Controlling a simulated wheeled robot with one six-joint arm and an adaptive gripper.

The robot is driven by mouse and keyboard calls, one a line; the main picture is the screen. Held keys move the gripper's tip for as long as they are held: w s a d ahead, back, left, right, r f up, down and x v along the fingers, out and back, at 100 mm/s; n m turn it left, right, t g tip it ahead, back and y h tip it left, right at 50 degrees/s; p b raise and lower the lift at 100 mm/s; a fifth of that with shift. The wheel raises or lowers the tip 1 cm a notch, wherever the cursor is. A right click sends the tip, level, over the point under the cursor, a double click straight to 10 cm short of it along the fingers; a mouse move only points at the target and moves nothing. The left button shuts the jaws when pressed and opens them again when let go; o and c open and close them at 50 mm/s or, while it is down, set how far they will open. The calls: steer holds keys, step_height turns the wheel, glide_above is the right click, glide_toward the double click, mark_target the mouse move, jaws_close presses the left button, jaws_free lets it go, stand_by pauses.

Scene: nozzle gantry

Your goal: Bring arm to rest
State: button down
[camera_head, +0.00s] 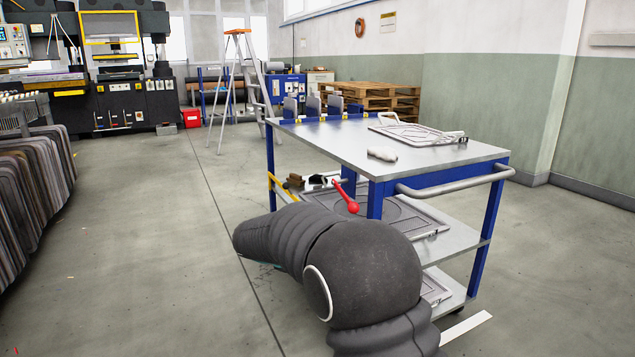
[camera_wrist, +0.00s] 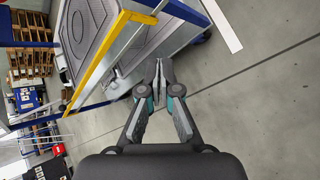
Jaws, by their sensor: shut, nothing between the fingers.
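My arm, in a dark padded cover, rises at the bottom middle of the head view and bends toward the left, beside the blue-framed cart (camera_head: 340,140). My gripper (camera_wrist: 160,64) shows in the wrist view with its two fingertips together and nothing between them. It is over bare grey floor beside the cart, which also shows in the wrist view (camera_wrist: 176,42) at the upper left. The gripper's fingers are not visible in the head view.
On the cart's top lie a white cylindrical piece (camera_head: 382,154) and a metal frame (camera_head: 415,134). A red-ended lever (camera_head: 352,204) sticks out at the lower shelf. A stepladder (camera_head: 240,80) and pallets (camera_head: 375,98) stand behind. Dark panels (camera_head: 30,180) line the left; the floor between is clear.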

steer(key=s+d+r+m+y, duration=0.2)
steer(key=s+d+m, duration=0.3)
steer(key=s, duration=0.8)
steer(key=s+d+r+m+y+p, duration=0.1)
steer(key=s+d+m, duration=0.4)
steer(key=s, duration=0.8)
steer(key=s+d+r+m+g+y, duration=0.1)
steer(key=s+d+r+m+y, duration=0.3)
steer(key=s, duration=0.9)
steer(key=d+r+m, duration=0.1)
steer(key=d, duration=0.2)
steer(key=shift+s+p, duration=0.3)
